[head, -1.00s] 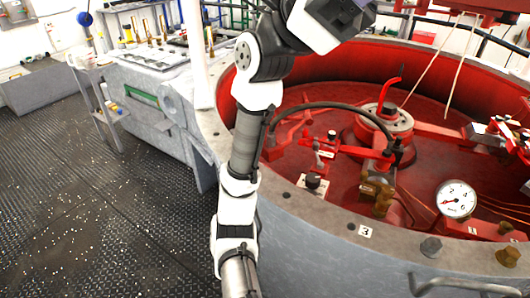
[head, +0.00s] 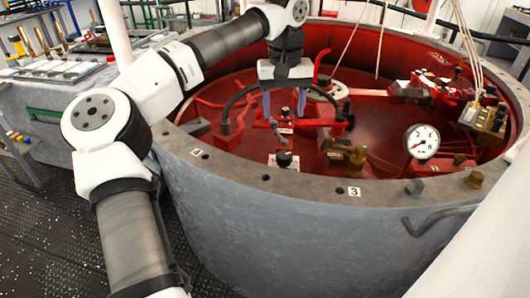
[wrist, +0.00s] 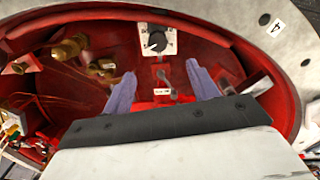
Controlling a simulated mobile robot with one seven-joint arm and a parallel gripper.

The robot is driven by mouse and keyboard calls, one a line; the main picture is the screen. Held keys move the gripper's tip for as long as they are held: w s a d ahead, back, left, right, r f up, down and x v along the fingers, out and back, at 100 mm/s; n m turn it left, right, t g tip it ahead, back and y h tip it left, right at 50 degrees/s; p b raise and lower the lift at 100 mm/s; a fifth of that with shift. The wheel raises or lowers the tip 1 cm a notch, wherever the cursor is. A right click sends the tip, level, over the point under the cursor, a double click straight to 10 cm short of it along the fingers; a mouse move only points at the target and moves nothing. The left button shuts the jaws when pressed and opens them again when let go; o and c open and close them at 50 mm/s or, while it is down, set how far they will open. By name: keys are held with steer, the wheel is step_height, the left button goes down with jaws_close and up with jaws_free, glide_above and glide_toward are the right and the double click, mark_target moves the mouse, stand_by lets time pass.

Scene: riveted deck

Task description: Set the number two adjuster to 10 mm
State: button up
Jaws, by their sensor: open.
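A black knob (head: 284,158) on a pale plate sits inside the red tub, near the front rim. In the wrist view the same knob (wrist: 157,42) shows a pointer mark on a white scale plate; its numbers are too small to read. I cannot tell whether it is the number two adjuster. A red part with a small white label (wrist: 162,92) lies between the knob and my wrist. My gripper (head: 284,108) points down over the tub, with its two bluish fingers apart and nothing between them. In the wrist view my gripper (wrist: 160,75) is apart from the knob.
The grey tub rim carries labels 3 (head: 354,191) and 4 (head: 196,152). A round gauge (head: 421,141) and brass fittings (head: 347,157) stand right of the knob. A dark curved hose (head: 240,97) arches close to my gripper. A bench with tools (head: 60,70) stands at left.

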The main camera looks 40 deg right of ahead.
mark_target(284, 155)
steer(key=f, duration=1.3)
steer(key=shift+s+d+f, duration=0.2)
steer(key=shift+s+d, duration=0.05)
steer(key=shift+d, duration=0.05)
steer(key=shift+c, duration=0.5)
steer(key=c, duration=0.9)
steer(key=shift+n, duration=0.4)
steer(key=n, duration=1.1)
steer(key=shift+r, duration=0.1)
